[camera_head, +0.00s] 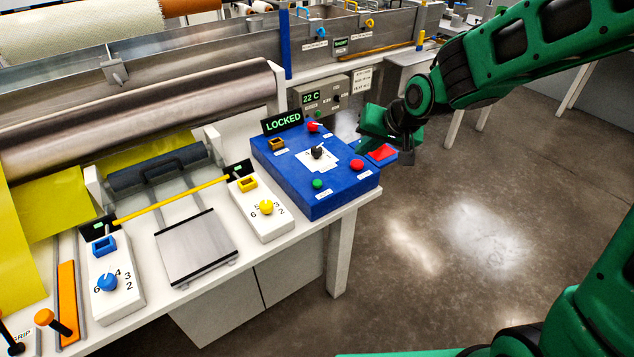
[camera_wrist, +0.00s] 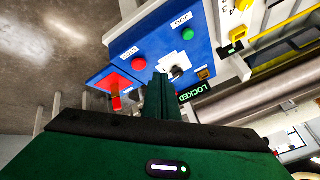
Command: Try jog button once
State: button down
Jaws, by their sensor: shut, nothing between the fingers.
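The blue control panel (camera_head: 336,192) stands at the right end of the white bench. It carries a green button (camera_head: 317,184), a red button (camera_head: 357,165), and a black knob (camera_head: 317,151) on a white cross-shaped plate. My gripper (camera_head: 372,125) is shut and empty near the panel's far right corner. In the wrist view its closed fingers (camera_wrist: 161,92) point toward the panel, apart from both buttons.
A sign reading LOCKED (camera_head: 282,122) stands at the panel's back edge. A grey box reading 22 C (camera_head: 312,98) stands behind. Open floor (camera_head: 470,235) lies to the right.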

aim_at(320, 184)
jog(key=w+a+y, duration=0.1)
jog(key=a+y, duration=0.1)
jog(key=a, duration=0.8)
jog(key=shift+w+a+y, duration=0.25)
jog(key=shift+w+y, duration=0.05)
jog(key=shift+w, duration=0.1)
jog(key=shift+f, duration=0.15)
jog(key=shift+f, duration=4.35)
jog(key=shift+f, duration=0.15)
jog(key=shift+s+f, duration=0.1)
jog(key=shift+f, duration=0.15)
